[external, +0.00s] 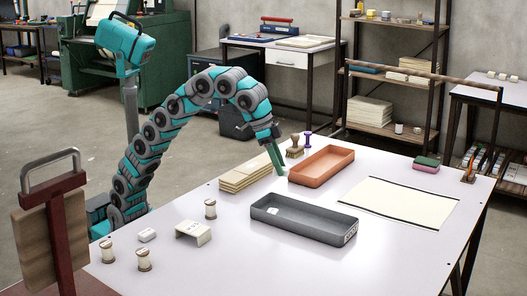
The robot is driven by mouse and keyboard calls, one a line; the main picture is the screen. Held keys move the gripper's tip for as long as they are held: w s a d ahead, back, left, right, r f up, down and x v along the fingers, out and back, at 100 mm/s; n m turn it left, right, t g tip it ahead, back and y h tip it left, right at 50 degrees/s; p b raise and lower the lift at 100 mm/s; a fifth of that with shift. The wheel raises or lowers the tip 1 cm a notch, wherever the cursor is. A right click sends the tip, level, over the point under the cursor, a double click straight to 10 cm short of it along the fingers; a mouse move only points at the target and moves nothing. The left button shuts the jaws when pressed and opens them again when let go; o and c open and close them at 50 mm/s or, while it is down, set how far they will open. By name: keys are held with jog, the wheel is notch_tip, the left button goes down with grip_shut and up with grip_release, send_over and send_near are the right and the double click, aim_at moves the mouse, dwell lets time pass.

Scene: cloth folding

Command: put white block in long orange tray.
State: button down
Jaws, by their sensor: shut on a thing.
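The long orange tray (322,178) lies on the table, right of centre, and its visible floor looks empty. My gripper (281,168) points down by the tray's left end, beside a stack of pale boards. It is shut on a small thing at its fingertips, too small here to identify. I cannot tell whether the fingertips are over the tray's rim or just outside it. A small white block (147,235) lies at the table's near left. Another small white piece (273,210) lies inside the dark grey tray. I cannot tell which is the task's white block.
The dark grey tray (325,226) lies in front of the orange tray. The pale boards (246,178), a wooden stamp (295,147) and a purple-handled tool (308,143) stand close to my gripper. A cream sheet (400,205) lies right.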

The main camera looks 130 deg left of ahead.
jog(key=w+a+n+p, duration=0.1)
jog(key=a+n+p, duration=0.1)
jog(key=a, duration=1.1)
jog(key=n+y+p, duration=0.1)
jog(key=n+p, duration=0.1)
send_over(321, 172)
jog(key=s+d, duration=0.1)
jog(key=f, duration=0.1)
notch_tip(321, 172, down, 2)
jog(key=shift+d+f+g+b, duration=0.1)
jog(key=shift+f+g+b, duration=0.25)
jog(key=shift+b, duration=0.75)
jog(key=shift+s+f, duration=0.1)
jog(key=shift+f, duration=0.65)
jog(key=shift+f+b, duration=0.45)
jog(key=shift+f, duration=1.45)
